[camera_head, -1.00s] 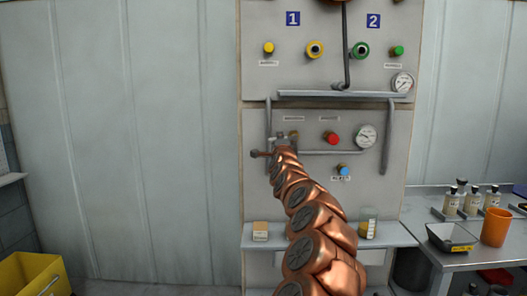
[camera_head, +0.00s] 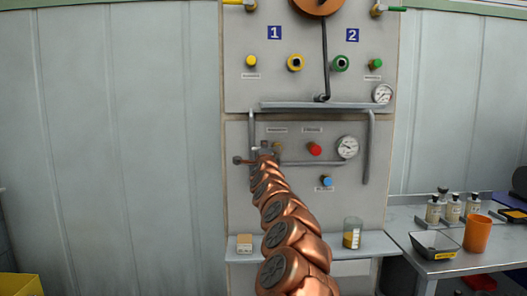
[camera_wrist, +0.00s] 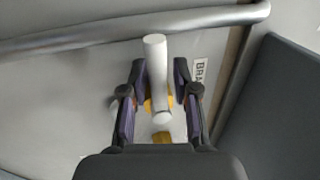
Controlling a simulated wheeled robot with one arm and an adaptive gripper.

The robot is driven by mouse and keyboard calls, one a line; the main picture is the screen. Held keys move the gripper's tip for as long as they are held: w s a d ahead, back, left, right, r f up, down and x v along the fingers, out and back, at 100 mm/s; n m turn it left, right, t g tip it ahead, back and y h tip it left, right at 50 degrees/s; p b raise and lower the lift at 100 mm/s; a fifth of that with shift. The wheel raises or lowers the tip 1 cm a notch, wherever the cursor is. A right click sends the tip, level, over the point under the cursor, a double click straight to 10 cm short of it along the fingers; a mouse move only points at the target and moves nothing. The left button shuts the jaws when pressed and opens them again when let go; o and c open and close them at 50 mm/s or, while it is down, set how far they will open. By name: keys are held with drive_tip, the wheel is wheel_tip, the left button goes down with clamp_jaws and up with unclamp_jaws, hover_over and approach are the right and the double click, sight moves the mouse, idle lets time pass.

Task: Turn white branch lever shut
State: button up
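The white branch lever (camera_wrist: 156,75) is a short white bar with a rounded end, seen close up in the wrist view. My gripper (camera_wrist: 160,80) has its two dark, purple-sided fingers on either side of the lever, with a narrow gap showing at least on the right; it looks open around it. A yellow-orange part shows behind the lever, partly hidden. In the head view my gripper (camera_head: 263,150) is at the left of the lower panel, at the end of my copper arm, and the lever cannot be made out there.
A grey pipe (camera_wrist: 210,17) crosses above the lever in the wrist view. In the head view a red knob (camera_head: 315,149), a gauge (camera_head: 347,147) and a blue knob (camera_head: 327,181) are to the right. A shelf below holds a beaker (camera_head: 352,233) and a small box (camera_head: 244,243).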

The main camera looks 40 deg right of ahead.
drive_tip(key=shift+o, duration=0.7)
drive_tip(key=v, duration=1.2)
idle(0.4)
idle(0.5)
